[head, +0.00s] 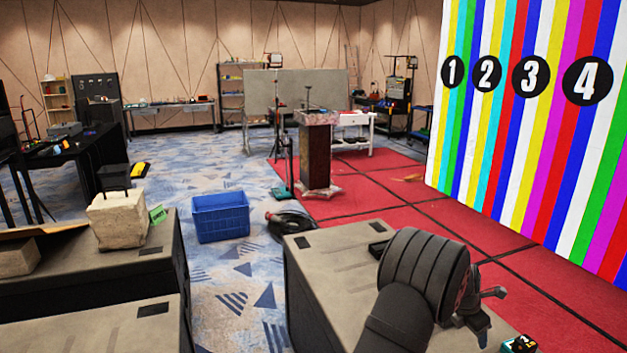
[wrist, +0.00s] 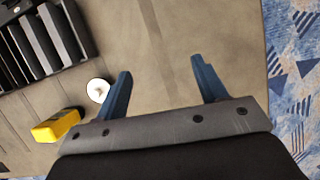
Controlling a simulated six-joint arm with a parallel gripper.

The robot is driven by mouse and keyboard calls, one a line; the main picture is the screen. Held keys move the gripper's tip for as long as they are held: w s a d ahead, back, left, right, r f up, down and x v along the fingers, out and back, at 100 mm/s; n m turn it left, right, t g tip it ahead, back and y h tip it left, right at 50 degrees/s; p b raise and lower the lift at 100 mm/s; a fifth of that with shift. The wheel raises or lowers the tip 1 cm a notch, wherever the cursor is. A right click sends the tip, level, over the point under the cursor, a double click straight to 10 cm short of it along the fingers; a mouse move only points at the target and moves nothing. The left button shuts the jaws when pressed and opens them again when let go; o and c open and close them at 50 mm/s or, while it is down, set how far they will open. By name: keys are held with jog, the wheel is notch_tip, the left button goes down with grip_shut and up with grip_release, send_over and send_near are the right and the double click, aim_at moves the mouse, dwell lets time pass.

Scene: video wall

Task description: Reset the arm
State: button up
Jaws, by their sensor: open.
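My gripper (wrist: 160,66) is open, with its two blue fingers apart and nothing between them in the wrist view. It is over a grey-brown box top (wrist: 165,35), near an edge with patterned carpet on the right. In the head view my dark arm reaches in from the bottom right, and my gripper (head: 484,338) shows only in part at its end, with a blue fingertip pointing down. The arm hides part of the surface behind it.
In the wrist view, a white round object (wrist: 98,90) lies beside the left finger, with a yellow object (wrist: 56,126) and a black slotted holder (wrist: 45,40) farther left. In the head view, a blue crate (head: 221,218) stands on the carpet. A striped video wall (head: 530,140) stands right.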

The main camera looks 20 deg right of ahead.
jog(key=w+a+f, duration=0.3)
jog(key=w+a, duration=0.6)
jog(key=a, duration=0.4)
jog(key=shift+w+a, duration=0.15)
jog(key=shift+a, duration=0.1)
